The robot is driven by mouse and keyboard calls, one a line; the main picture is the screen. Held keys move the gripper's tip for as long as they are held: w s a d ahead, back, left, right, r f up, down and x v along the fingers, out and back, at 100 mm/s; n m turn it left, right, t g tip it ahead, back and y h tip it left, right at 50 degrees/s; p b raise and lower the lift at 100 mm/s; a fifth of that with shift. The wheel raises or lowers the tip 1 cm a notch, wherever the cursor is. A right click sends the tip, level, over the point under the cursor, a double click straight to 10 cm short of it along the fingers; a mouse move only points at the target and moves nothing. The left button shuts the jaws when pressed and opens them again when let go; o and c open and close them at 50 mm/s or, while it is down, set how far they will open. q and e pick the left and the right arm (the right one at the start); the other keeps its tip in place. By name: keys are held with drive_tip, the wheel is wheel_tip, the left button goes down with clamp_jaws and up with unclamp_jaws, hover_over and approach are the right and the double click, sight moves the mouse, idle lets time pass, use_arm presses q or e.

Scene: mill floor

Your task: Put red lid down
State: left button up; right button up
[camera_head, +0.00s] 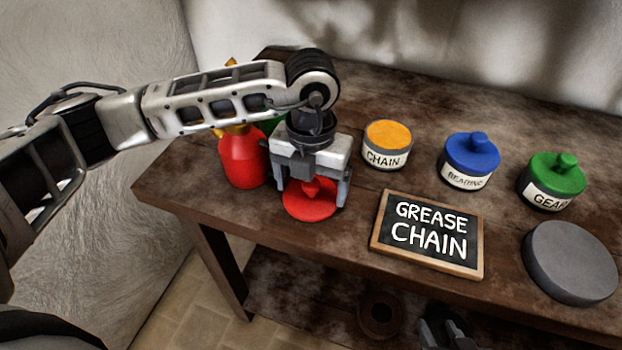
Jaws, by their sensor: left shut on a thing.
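The red lid (310,206) is a round disc with a knob, near the table's front left edge. My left gripper (313,188) points down over it and is shut on its knob. The lid is level, at or just above the wood; I cannot tell whether it touches. The CHAIN jar (385,158) stands behind and to the right, open, with orange grease (389,134) showing. My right gripper (445,330) seems to show partly at the bottom edge, below the tabletop; its jaws are unclear.
A red bottle (242,160) stands just left of my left gripper, with something green partly hidden behind. A GREASE CHAIN sign (428,233) lies right of the lid. The blue-lidded BEARING jar (469,161), green-lidded GEAR jar (552,181) and a grey disc (570,262) are further right.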

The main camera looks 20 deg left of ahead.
use_arm(q)
drive_tip(key=shift+f, duration=0.25)
drive_tip(key=o, duration=0.8)
drive_tip(key=shift+r, duration=0.1)
drive_tip(key=shift+o, duration=0.2)
wheel_tip(320, 180, up, 12)
drive_tip(key=shift+r, duration=0.15)
